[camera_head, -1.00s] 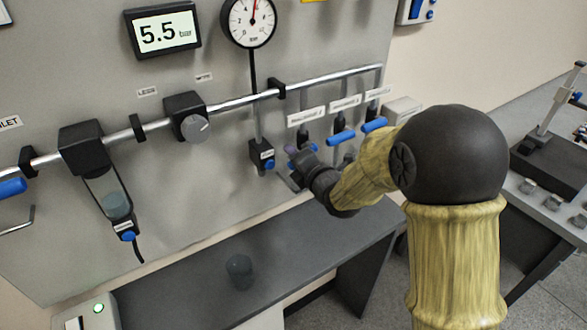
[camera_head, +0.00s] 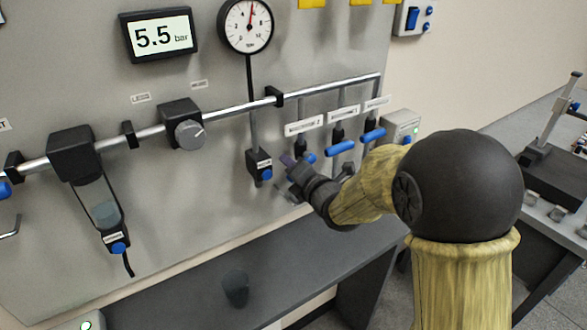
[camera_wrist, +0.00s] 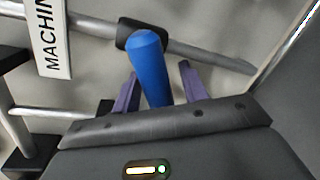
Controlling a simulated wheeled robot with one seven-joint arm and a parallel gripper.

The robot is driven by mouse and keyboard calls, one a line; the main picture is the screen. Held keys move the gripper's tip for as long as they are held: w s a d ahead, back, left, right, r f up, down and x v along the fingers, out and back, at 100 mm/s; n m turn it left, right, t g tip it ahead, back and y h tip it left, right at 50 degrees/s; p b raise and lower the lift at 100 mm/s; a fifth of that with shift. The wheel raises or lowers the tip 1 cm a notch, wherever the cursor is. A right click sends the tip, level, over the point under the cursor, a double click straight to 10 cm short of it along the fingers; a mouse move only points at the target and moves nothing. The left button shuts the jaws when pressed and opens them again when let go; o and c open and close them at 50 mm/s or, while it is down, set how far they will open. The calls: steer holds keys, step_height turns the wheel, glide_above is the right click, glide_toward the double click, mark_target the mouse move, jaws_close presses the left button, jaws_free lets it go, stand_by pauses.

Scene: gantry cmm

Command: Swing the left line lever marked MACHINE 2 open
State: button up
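The left line lever (camera_head: 309,157) has a blue handle and hangs below the leftmost of three white labels (camera_head: 303,126) on the panel. My gripper (camera_head: 287,160) is beside it, and my wrist partly hides the area below the lever. In the wrist view the blue handle (camera_wrist: 148,68) stands between my two purple fingers, which are apart; my gripper (camera_wrist: 158,70) is open around it. The left finger is close to the handle, and a gap shows on the right. The label (camera_wrist: 50,35) there reads "MACHIN"; its number is cut off.
Two more blue levers (camera_head: 341,147) (camera_head: 373,135) hang to the right, close to my forearm. A metal pipe (camera_head: 230,107) runs above. A small drain unit (camera_head: 259,165) hangs just left of my gripper. A dark bench (camera_head: 190,285) with a cup (camera_head: 235,288) lies below.

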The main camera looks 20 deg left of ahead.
steer(key=shift+r+p, duration=0.25)
steer(key=shift+p, duration=0.55)
